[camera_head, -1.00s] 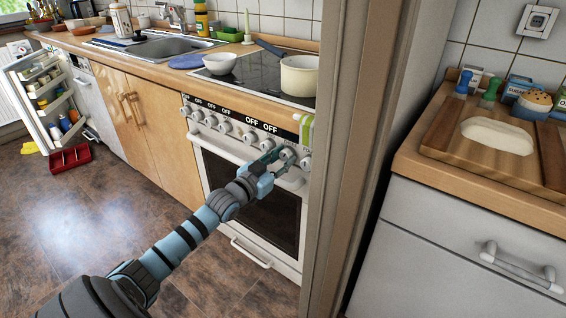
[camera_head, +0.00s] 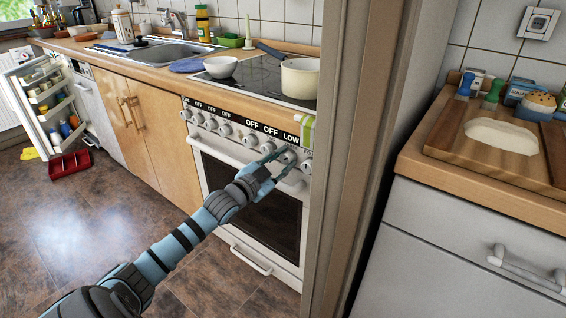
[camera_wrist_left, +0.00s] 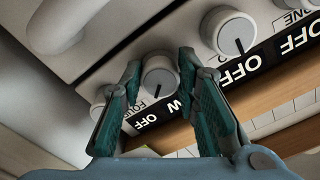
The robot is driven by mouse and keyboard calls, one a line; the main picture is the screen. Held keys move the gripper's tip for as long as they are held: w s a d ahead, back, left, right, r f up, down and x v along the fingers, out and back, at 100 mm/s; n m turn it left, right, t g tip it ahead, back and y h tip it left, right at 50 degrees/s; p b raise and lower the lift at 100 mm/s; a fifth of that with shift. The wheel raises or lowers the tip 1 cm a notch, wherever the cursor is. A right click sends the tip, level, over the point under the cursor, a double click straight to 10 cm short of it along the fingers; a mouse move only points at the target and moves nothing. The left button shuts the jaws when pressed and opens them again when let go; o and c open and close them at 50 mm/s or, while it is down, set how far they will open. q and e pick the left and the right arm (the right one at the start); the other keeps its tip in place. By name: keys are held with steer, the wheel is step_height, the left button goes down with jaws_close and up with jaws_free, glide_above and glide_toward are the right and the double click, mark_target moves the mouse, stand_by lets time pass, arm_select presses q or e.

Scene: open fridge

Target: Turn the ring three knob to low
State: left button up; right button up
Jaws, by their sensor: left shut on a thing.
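The stove front (camera_head: 270,225) has a row of round white knobs with black label plates above them. The knob between my fingers (camera_head: 288,157) is near the right end, and the label above it reads LOW (camera_head: 291,138). My left gripper (camera_head: 279,159) is shut on this knob. In the left wrist view the knob (camera_wrist_left: 160,77) sits between the two teal fingertips (camera_wrist_left: 160,62), its dark pointer mark showing. Its label there is upside down and mostly hidden by a finger. The neighbouring knobs' labels read OFF (camera_head: 252,125). My right gripper is not in view.
A cream pot (camera_head: 300,78) and a white bowl (camera_head: 220,67) stand on the dark cooktop. The oven handle bar (camera_head: 225,153) runs below the knobs. A tall door frame (camera_head: 345,150) stands close on the right. The fridge door (camera_head: 45,105) is open at far left.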

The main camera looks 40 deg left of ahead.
arm_select(q)
steer(key=shift+f, duration=0.1)
steer(key=o, duration=0.9)
steer(key=shift+o, duration=1.3)
